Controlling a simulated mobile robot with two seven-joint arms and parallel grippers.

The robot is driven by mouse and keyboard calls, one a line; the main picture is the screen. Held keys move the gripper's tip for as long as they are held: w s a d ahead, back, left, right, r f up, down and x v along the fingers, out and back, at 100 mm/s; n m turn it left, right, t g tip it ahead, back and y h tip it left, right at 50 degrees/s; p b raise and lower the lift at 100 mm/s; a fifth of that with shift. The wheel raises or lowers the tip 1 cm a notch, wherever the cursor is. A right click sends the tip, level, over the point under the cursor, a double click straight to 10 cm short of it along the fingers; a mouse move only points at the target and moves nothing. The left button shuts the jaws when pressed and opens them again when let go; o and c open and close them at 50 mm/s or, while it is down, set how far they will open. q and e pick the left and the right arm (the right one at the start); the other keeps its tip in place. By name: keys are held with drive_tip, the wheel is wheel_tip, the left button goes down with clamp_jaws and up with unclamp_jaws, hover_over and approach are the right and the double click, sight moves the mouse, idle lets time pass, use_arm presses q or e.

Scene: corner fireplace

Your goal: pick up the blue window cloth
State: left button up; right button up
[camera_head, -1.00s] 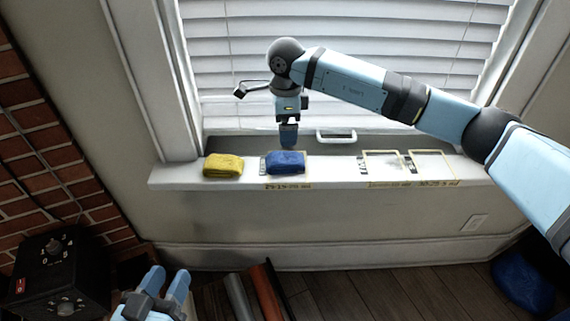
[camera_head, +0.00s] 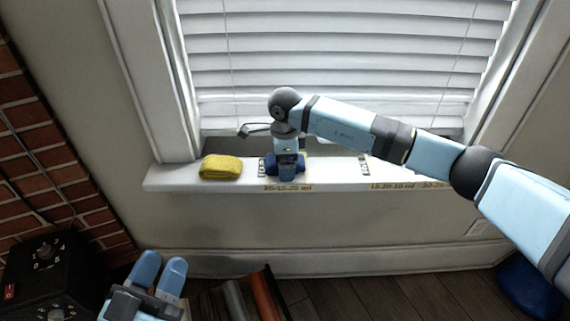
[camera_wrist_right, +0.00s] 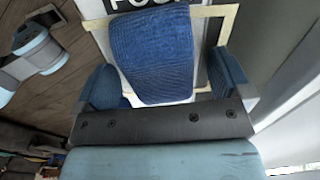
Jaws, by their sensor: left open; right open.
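The blue window cloth (camera_head: 300,166) lies folded on the white windowsill, mostly hidden behind my right gripper (camera_head: 288,172) in the head view. In the right wrist view, the ribbed blue cloth (camera_wrist_right: 152,55) lies between the two open blue fingers of the right gripper (camera_wrist_right: 165,84), one on each side. Whether the fingers touch it I cannot tell. My left gripper (camera_head: 158,277) is open and empty, low at the left in the head view, away from the sill.
A yellow folded cloth (camera_head: 221,167) sits left of the blue one on the windowsill (camera_head: 335,173). Taped, labelled spots mark the sill. Closed blinds (camera_head: 340,70) hang behind. A black box with knobs (camera_head: 45,265) stands lower left; a blue object (camera_head: 530,288) lies lower right.

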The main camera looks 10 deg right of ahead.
drive_tip(key=c, duration=1)
drive_tip(key=shift+r, duration=0.1)
drive_tip(key=shift+r, duration=0.55)
use_arm(q)
wheel_tip(320, 180, down, 7)
drive_tip(key=a+g+y+p, duration=0.2)
drive_tip(key=g+y+p, duration=0.1)
drive_tip(key=p, duration=0.1)
drive_tip(key=shift+a+f+g, duration=0.2)
drive_tip(key=shift+a+g, duration=0.1)
drive_tip(key=shift+a, duration=0.1)
use_arm(e)
wheel_tip(320, 180, up, 19)
drive_tip(key=shift+f, duration=0.1)
